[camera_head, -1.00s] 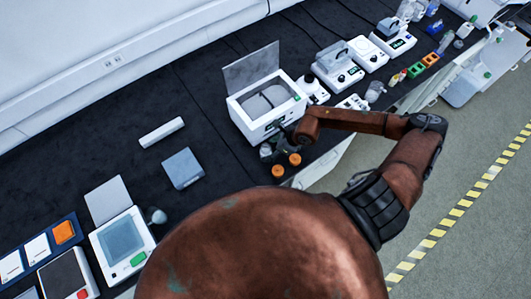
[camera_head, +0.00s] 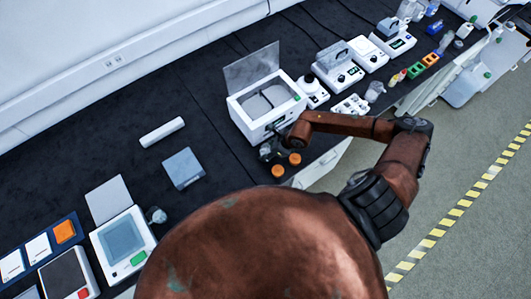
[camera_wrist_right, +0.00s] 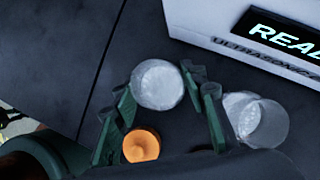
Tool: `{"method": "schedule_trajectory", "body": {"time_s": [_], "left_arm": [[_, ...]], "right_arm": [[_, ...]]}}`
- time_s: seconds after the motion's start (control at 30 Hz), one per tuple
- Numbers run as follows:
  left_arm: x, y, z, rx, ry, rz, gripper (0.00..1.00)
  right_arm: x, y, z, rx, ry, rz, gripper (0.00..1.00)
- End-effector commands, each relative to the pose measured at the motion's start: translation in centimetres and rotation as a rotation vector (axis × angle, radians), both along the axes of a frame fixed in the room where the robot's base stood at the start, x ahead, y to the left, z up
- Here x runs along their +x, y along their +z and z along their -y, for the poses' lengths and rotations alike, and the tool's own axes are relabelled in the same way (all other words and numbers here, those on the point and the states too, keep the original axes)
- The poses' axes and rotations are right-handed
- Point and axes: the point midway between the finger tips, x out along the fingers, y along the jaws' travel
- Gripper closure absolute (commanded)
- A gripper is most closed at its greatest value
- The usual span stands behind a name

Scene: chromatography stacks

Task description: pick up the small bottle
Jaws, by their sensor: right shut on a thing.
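My right gripper (camera_wrist_right: 165,98) shows in the right wrist view, with its green fingers on either side of a small clear, pale-topped bottle (camera_wrist_right: 158,84). It is shut on this bottle at the fingertips. An orange cap (camera_wrist_right: 140,145) shows below it, close to the left finger. A second clear vessel (camera_wrist_right: 260,123) stands just outside the right finger. In the head view, two orange-capped bottles (camera_head: 278,171) (camera_head: 295,159) stand near the table's front edge, beside my right gripper (camera_head: 270,150). My arm partly hides the gripped bottle there. My left gripper is not in view.
A white ultrasonic bath (camera_head: 248,122) with an open lid stands right behind the bottles; its display shows in the wrist view (camera_wrist_right: 275,30). White instruments (camera_head: 338,72) line the bench to the right. A grey box (camera_head: 183,168) lies to the left, with bare dark bench around it.

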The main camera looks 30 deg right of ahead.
Motion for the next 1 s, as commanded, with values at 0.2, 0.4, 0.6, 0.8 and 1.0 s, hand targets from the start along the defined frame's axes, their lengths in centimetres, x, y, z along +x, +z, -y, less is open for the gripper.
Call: {"method": "schedule_trajectory", "body": {"time_s": [0.2, 0.4, 0.6, 0.8, 1.0], "left_arm": [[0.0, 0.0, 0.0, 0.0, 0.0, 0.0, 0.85], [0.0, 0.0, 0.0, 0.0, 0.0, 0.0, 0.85], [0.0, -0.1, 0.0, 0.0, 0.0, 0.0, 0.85], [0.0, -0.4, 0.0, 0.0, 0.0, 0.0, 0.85], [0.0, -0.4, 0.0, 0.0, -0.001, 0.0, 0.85]], "right_arm": [[0.0, 0.0, 0.0, 0.0, 0.0, 0.0, 0.85], [0.0, 0.1, 0.0, 0.001, 0.0, 0.001, 0.9], [0.1, 0.4, 0.0, 0.001, 0.0, 0.002, 0.9], [0.1, 2.6, 0.0, 0.0, 0.001, 0.004, 0.9], [-3.6, 7.1, 0.6, -0.004, 0.004, 0.0, 0.9]]}}
